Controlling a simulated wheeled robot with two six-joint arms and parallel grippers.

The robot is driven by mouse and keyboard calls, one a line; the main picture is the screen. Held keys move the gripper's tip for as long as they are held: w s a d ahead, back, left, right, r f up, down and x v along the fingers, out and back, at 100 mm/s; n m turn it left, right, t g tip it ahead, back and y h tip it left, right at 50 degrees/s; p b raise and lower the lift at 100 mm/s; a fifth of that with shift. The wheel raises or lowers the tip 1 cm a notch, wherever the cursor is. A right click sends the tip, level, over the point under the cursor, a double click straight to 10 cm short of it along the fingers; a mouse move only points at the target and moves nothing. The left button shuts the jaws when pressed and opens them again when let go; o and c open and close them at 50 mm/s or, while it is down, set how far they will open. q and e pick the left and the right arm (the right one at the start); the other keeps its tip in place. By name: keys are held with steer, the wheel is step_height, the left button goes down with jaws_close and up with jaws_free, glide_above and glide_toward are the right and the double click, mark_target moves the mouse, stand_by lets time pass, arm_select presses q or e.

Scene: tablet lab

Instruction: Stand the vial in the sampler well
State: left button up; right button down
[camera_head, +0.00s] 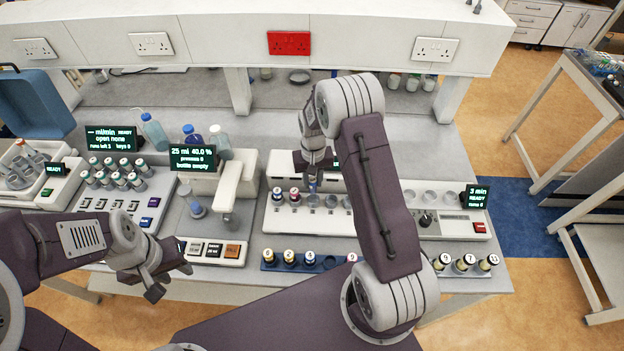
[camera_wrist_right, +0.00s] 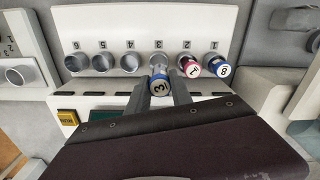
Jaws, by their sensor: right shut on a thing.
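The vial (camera_wrist_right: 159,86) has a blue-edged cap marked 3. My right gripper (camera_wrist_right: 165,91) is shut on it, and in the head view that gripper (camera_head: 313,180) is above the white sampler (camera_head: 325,225). In the right wrist view the vial overlaps the lower edge of the well marked 3 (camera_wrist_right: 157,58); I cannot tell whether it touches the well. Wells 1 and 2 hold vials, one blue-ringed marked 8 (camera_wrist_right: 219,68) and one red-ringed marked 1 (camera_wrist_right: 190,69). Wells 4, 5 and 6 look empty. My left gripper (camera_head: 168,281) is open and empty at the bench's front left.
A vial rack (camera_head: 330,263) with several numbered vials lies in front of the sampler, partly hidden by my right arm. A bottle station (camera_head: 230,190) and a row of capped vials (camera_head: 115,180) stand to the left. A shelf (camera_head: 250,40) runs along the back.

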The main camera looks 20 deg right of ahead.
mark_target(313, 193)
step_height(313, 193, down, 5)
steer(key=b, duration=0.3)
steer(key=shift+s+d, duration=0.1)
steer(key=shift+f+b, duration=0.3)
steer(key=shift+b, duration=0.1)
steer(key=shift+f+b, duration=0.4)
steer(key=shift+f, duration=0.15)
steer(key=c, duration=1.1)
jaws_free()
steer(key=shift+o, duration=0.2)
